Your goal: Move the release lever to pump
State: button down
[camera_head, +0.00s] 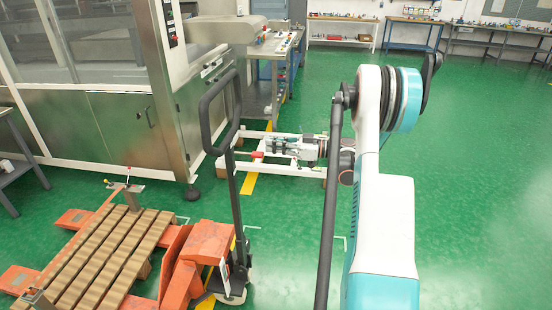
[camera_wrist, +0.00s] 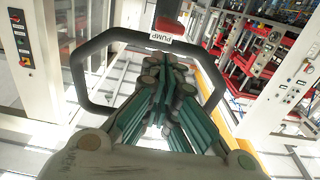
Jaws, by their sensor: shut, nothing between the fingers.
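A black loop handle (camera_wrist: 78,72) frames my fingers there. In the head view this handle (camera_head: 203,112) stands upright on an orange pallet jack (camera_head: 200,240). My gripper (camera_wrist: 167,65) is shut and empty, its tips pointing toward the label and lever. It also shows in the head view (camera_head: 275,146), right of the handle shaft. Contact with the lever or handle cannot be told; the lever's setting is unclear.
A slatted wooden pallet (camera_head: 105,245) lies on the jack's forks. A steel machine cabinet (camera_head: 120,120) stands behind at left, with a workbench (camera_head: 262,85) beside it. A low white frame (camera_head: 285,170) lies behind the handle. Green floor (camera_head: 470,190) is clear at right.

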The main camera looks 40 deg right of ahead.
jog(key=v, duration=0.6)
jog(key=shift+s+d+b, duration=0.2)
jog(key=shift+s+b, duration=0.05)
jog(key=shift+b, duration=0.2)
dwell(0.5)
